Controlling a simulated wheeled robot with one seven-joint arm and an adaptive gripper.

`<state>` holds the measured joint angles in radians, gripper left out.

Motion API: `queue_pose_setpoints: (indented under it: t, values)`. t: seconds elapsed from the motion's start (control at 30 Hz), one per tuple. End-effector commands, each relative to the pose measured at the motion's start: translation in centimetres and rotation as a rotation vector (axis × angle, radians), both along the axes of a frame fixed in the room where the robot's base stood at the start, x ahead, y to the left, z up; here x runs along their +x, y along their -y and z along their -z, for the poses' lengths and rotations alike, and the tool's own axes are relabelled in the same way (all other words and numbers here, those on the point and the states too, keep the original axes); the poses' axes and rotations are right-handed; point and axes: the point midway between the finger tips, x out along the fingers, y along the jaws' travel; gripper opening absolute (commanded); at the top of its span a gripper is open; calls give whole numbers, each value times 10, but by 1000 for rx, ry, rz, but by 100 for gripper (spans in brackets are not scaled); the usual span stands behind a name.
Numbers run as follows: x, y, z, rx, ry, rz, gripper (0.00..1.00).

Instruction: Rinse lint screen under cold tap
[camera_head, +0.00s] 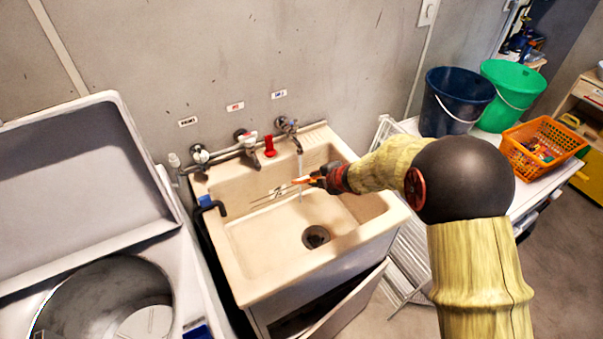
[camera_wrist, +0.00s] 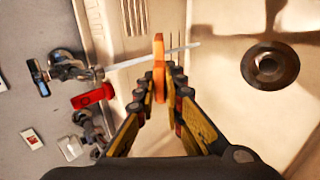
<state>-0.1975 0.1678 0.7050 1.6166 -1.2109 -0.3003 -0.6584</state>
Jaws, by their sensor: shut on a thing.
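The cream sink (camera_head: 245,245) stands against the wall, with its drain (camera_head: 316,237) at the basin bottom. My gripper (camera_head: 318,181) is above the basin, shut on the lint screen (camera_head: 285,191). The screen looks thin, nearly edge-on, with an orange grip part that also shows between my fingertips in the wrist view (camera_wrist: 159,70). The right-hand tap (camera_head: 289,127) is running. Its water stream (camera_head: 300,165) falls to the screen, and more water shows below it. In the wrist view the pale stream (camera_wrist: 125,63) meets the orange part; exact contact is hard to tell.
A red fitting (camera_head: 270,146) and another tap (camera_head: 202,155) sit along the wall pipe, under small labels. An open top-loading washer (camera_head: 180,270) stands left. Blue (camera_head: 455,100) and green (camera_head: 512,95) buckets and an orange basket (camera_head: 540,150) stand right.

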Motion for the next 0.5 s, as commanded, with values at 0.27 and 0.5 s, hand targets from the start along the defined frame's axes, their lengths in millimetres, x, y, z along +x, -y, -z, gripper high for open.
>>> queue_pose_setpoints:
  t: [0.27, 0.5]
  values:
    - [-16, 12, -6, 1, 0, 1, 0]
    - [-30, 20, -12, 0, 1, -1, 0]
